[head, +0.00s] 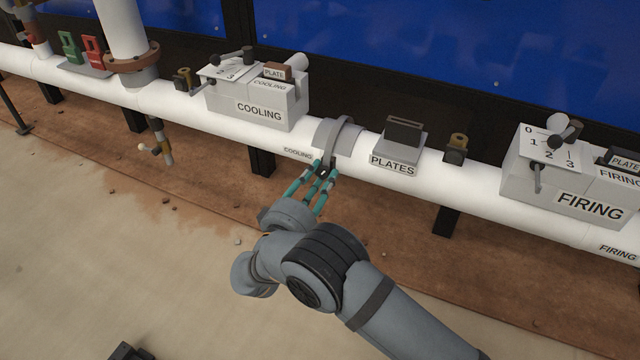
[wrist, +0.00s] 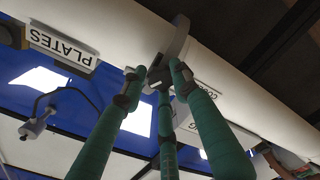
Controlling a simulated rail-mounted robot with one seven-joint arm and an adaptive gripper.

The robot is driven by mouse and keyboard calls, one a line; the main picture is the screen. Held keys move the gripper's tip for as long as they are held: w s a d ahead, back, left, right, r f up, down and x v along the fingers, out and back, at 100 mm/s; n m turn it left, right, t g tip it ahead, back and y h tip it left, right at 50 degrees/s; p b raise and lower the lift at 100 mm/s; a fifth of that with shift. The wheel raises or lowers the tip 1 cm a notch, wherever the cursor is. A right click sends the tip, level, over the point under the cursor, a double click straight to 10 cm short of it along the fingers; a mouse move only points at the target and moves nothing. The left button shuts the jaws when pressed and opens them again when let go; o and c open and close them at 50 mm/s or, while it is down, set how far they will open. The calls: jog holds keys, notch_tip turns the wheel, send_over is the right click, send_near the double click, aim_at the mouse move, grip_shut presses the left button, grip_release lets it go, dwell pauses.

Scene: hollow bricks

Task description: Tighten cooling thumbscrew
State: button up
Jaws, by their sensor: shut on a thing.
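A grey clamp ring (head: 340,132) sits around the white pipe, just right of the small COOLING label (head: 297,155). The ring also shows in the wrist view (wrist: 178,42).
The COOLING box (head: 262,112) with dial and lever stands on the pipe (head: 475,185) left of the clamp. The PLATES holder (head: 398,150) is close on the right, then a brass valve (head: 456,148) and the FIRING box (head: 575,190). The floor in front is mostly clear.

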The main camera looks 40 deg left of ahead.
jog(key=m+b, duration=0.2)
jog(key=f+m+b, duration=0.1)
jog(key=m, duration=0.1)
jog(key=shift+w+d+b, duration=0.1)
jog(key=shift+d+b, duration=0.2)
jog(key=shift+b, duration=0.1)
jog(key=m+b, duration=0.3)
jog(key=b, duration=0.1)
jog(key=m+b, duration=0.2)
jog(key=b, duration=0.2)
jog(key=shift+a+f+m, duration=0.1)
jog(key=shift+f+m, duration=0.1)
jog(key=shift+m, duration=0.2)
jog(key=m+b, duration=0.2)
jog(key=b, duration=0.1)
jog(key=shift+a+r, duration=0.1)
jog(key=shift+r, duration=0.1)
jog(key=shift+b, duration=0.35)
jog(key=shift+r, duration=0.1)
jog(key=o, duration=0.9)
jog(key=shift+c, duration=0.2)
jog(key=shift+o, duration=1.2)
jog(key=shift+a, duration=0.1)
jog(key=shift+o, duration=0.2)
jog(key=shift+r, duration=0.1)
